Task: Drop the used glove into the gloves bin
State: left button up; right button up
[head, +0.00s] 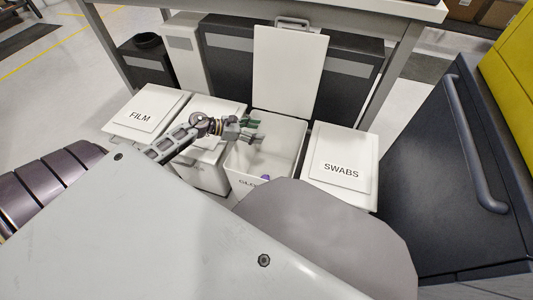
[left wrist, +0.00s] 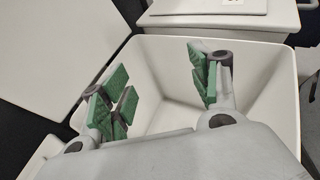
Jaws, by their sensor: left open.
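The gloves bin (head: 292,140) is a white box with its lid (head: 290,70) raised upright at the back; its front label is partly hidden by my body. A small purple patch (head: 265,177), perhaps the used glove, shows at the bin's near side; whether it lies inside or on the rim I cannot tell. My left gripper (head: 256,131) is over the bin mouth, its green-padded fingers apart and nothing between them. In the left wrist view the open fingers (left wrist: 158,95) sit above the bin's pale interior (left wrist: 235,95), and no glove shows there. My right gripper is not in view.
A closed FILM bin (head: 150,108) and another closed white bin (head: 215,110), partly behind my arm, stand to the left. A closed SWABS bin (head: 340,160) stands to the right. A table (head: 380,8) is behind; a dark cabinet (head: 440,170) with a handle is at right.

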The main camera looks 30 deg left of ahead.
pick_arm(q)
jog(key=v, duration=1)
dwell(0.3)
jog(key=shift+a, duration=0.1)
dwell(0.8)
